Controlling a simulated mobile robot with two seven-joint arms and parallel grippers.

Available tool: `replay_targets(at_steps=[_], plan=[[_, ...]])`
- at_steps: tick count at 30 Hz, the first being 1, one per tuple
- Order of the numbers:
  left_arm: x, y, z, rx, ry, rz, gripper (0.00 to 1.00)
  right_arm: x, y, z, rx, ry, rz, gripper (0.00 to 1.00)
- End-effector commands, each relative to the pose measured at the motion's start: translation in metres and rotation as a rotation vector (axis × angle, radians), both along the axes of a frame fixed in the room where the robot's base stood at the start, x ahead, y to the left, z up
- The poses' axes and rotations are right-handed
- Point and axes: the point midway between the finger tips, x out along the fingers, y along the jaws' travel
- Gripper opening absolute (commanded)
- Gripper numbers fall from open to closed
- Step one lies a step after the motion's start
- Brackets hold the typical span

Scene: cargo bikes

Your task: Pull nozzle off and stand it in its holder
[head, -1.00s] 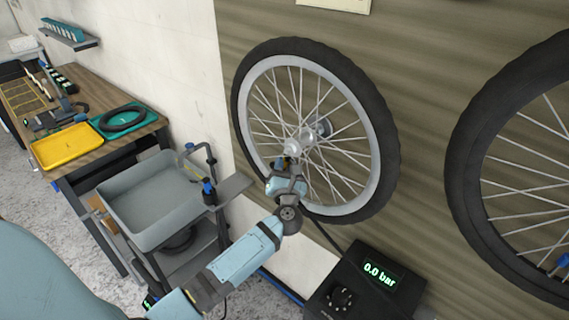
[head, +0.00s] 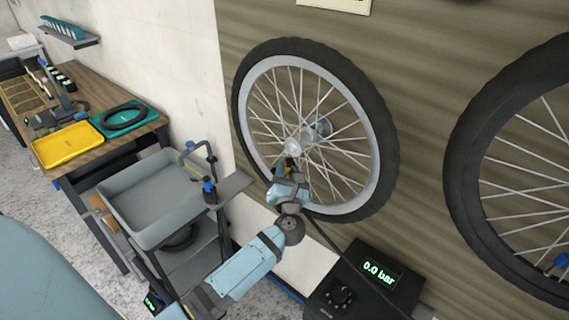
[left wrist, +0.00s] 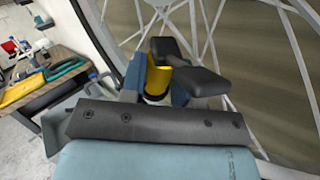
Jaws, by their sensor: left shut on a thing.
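My left gripper (head: 287,178) is in front of the lower left part of the wall-mounted wheel (head: 383,150). It is shut on the nozzle (head: 289,163), a small yellow and black piece. In the left wrist view the nozzle's yellow body (left wrist: 158,76) sits between the blue fingers, with a black lever (left wrist: 192,70) on top. The spokes are close behind it. I cannot tell whether the nozzle touches the wheel. A small dark cup-like fitting with blue (head: 209,191) stands on a grey ledge; I cannot tell whether it is the holder. My right gripper is not in view.
A black box (head: 365,290) reading 0.0 bar is below the wheel, with a dark hose rising from it. A grey tray (head: 150,234) stands on a cart at left. A bench with a yellow tray (head: 66,146) is beyond. A second wheel (head: 470,190) hangs at right.

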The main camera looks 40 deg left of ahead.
Motion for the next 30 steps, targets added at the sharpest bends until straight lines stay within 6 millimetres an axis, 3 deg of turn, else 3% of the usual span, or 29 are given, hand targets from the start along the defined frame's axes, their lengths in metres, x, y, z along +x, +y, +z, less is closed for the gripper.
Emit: replay_targets(at_steps=[21,30], plan=[[-0.058,-0.044,0.000,-0.002,0.000,-0.001,0.08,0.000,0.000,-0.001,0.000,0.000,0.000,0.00],[-0.069,-0.052,0.001,0.000,-0.002,0.000,0.08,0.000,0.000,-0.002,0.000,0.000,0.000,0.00]])
